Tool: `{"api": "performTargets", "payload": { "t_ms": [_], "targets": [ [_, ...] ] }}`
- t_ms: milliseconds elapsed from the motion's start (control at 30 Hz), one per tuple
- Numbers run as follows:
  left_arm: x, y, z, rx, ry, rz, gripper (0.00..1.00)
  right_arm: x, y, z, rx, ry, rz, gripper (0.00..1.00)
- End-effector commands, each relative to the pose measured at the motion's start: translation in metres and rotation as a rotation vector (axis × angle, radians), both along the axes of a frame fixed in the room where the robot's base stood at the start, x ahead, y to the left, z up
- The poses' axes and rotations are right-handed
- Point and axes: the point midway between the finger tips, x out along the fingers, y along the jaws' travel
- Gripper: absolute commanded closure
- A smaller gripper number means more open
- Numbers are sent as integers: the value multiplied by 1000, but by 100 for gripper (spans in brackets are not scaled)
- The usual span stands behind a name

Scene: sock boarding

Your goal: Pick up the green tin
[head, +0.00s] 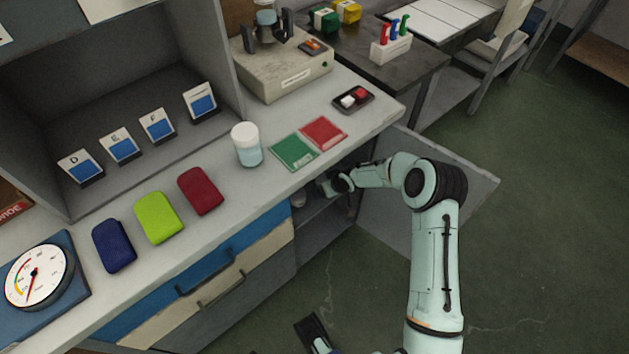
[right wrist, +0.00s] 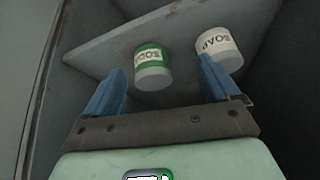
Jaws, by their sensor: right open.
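The green tin (right wrist: 152,66) has a pale label band and a grey end. It shows in the right wrist view, on a grey shelf, between and beyond my right gripper's blue fingers. My right gripper (right wrist: 161,66) is open, with nothing held. In the head view my right arm reaches into the open cabinet under the counter, and the gripper (head: 329,186) is partly hidden by the counter edge. The green tin cannot be made out there. A dark bar with a pale part at the bottom edge looks like my left gripper (head: 313,332); its fingers are not clear.
A white tin (right wrist: 219,46) with dark lettering stands right of the green tin, close behind the right finger. The cabinet's open door (head: 425,195) is beside my right arm. The counter above holds a white-topped jar (head: 246,145) and coloured cases. The green floor is open.

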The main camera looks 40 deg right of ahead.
Motion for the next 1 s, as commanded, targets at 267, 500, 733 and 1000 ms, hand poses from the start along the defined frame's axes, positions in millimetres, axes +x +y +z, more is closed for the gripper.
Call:
{"api": "performTargets", "payload": {
  "t_ms": [267, 500, 733, 1000],
  "targets": [
    [17, 8, -17, 20, -43, 16, 57, 23, -31, -6, -63, -25, -11, 11],
    [3, 13, -38, 23, 8, 22, 57, 40, -30, -31, -60, -25, -11, 11],
    [-18, 15, -56, 19, 80, 24, 57, 53, -30, -53, -60, -25, -11, 11],
    [-21, 16, -56, 19, 87, 25, 57, 55, -30, -53, -61, -25, -10, 11]
  ]
}}
